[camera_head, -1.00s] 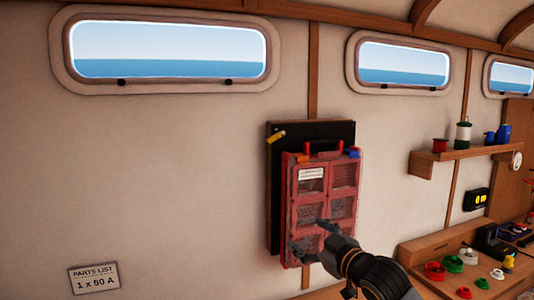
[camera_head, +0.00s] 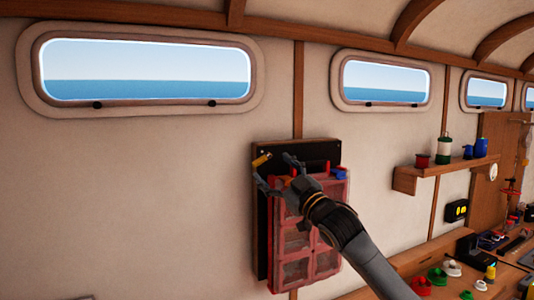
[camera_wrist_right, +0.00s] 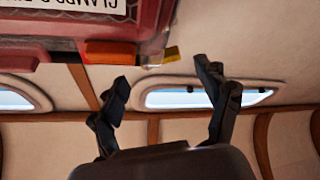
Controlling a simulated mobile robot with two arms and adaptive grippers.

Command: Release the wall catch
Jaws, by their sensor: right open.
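A yellow catch (camera_head: 262,160) sits at the upper left corner of a black wall board (camera_head: 318,151). It also shows in the right wrist view (camera_wrist_right: 170,53), at the edge of the case. A red case with clear windows (camera_head: 298,268) hangs upright against the board. My right gripper (camera_head: 277,171) is open and empty, close to the catch and in front of the case's upper left part. In the right wrist view its spread fingers (camera_wrist_right: 162,72) have nothing between them. I cannot tell whether a finger touches the catch. My left gripper is not in view.
An orange latch (camera_wrist_right: 110,52) is on the case in the right wrist view, and a blue one (camera_head: 338,173) at its upper right. A shelf (camera_head: 408,180) with spools and a cluttered bench stand at right. The wall left of the board is clear.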

